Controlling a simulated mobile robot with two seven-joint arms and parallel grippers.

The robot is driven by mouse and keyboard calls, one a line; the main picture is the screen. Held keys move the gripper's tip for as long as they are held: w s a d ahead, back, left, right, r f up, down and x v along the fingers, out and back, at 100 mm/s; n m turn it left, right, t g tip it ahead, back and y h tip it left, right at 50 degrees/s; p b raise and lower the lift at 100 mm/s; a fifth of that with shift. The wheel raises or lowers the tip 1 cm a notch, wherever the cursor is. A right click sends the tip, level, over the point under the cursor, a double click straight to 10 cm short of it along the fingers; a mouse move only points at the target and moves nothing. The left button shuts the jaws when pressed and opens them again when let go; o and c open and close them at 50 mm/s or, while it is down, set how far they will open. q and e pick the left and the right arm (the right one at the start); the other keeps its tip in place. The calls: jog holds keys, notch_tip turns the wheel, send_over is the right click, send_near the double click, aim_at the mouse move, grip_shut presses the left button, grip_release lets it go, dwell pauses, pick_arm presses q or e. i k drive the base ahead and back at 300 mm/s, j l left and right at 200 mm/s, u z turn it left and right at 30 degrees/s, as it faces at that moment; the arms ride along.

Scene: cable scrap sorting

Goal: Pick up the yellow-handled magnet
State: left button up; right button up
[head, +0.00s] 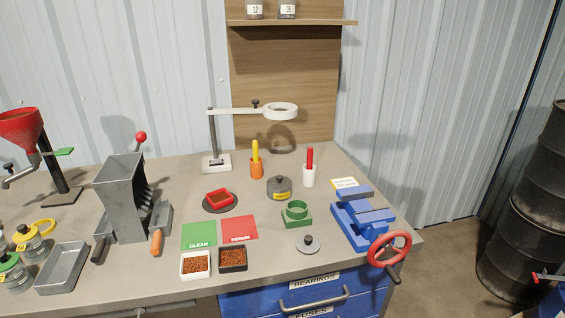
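The yellow-handled magnet (255,149) stands upright in an orange holder (256,169) toward the back middle of the bench, in the head view. Only its yellow handle shows; its lower end is hidden inside the holder. A similar red-handled tool (309,158) stands in a white holder (308,177) to its right. Neither of my grippers shows in the head view.
A ring-armed stand (216,162) rises just left and behind, its arm reaching right. A grey hopper mill (124,200) stands left, a blue vise (357,219) right.

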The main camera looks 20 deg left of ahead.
aim_at(255, 149)
jog(key=l+z, duration=0.1)
jog(key=z, duration=0.35)
jog(key=i+z, duration=0.1)
jog(key=z, duration=0.35)
jog(key=i+z, duration=0.1)
jog(key=z, duration=0.35)
jog(key=i+l, duration=0.1)
jog(key=i, duration=0.55)
jog(key=i+u, duration=0.15)
jog(key=i, duration=0.5)
jog(key=i+u, duration=1.4)
jog(key=i, duration=0.15)
jog(key=i+u, duration=0.45)
jog(key=i, duration=0.15)
jog(key=i+u, duration=0.45)
jog(key=i+l+u, duration=0.2)
jog(key=i+u, duration=0.25)
jog(key=k, duration=0.1)
